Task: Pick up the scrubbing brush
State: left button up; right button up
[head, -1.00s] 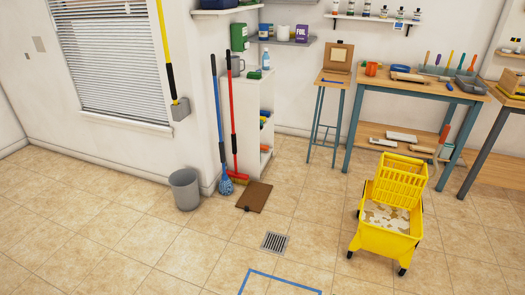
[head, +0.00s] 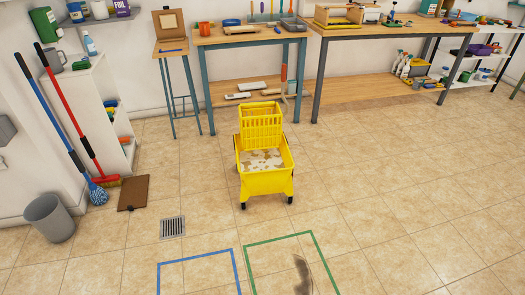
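I cannot surely pick out the scrubbing brush in the head view. Pale, block-like items (head: 238,96) lie on the lower shelf of the teal-legged table (head: 222,40), too small to tell whether one is a brush. A blue item (head: 231,22) lies on that table's top, also too small to name. A long-handled red broom (head: 68,103) and a blue mop (head: 52,112) lean at the left. Neither of my grippers is in view.
A yellow mop bucket with wringer (head: 266,180) stands mid-floor, holding murky liquid. A grey bin (head: 48,217), brown mat (head: 133,193) and floor drain (head: 172,226) are at left. Blue (head: 198,257) and green (head: 279,238) outlines mark the front floor. The right floor is clear.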

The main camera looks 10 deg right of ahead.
aim_at(126, 140)
jog(key=i+j+u, duration=0.2)
jog(key=i, duration=0.7)
jog(key=i+j+u, duration=0.2)
jog(key=i, duration=0.65)
jog(key=l, duration=0.1)
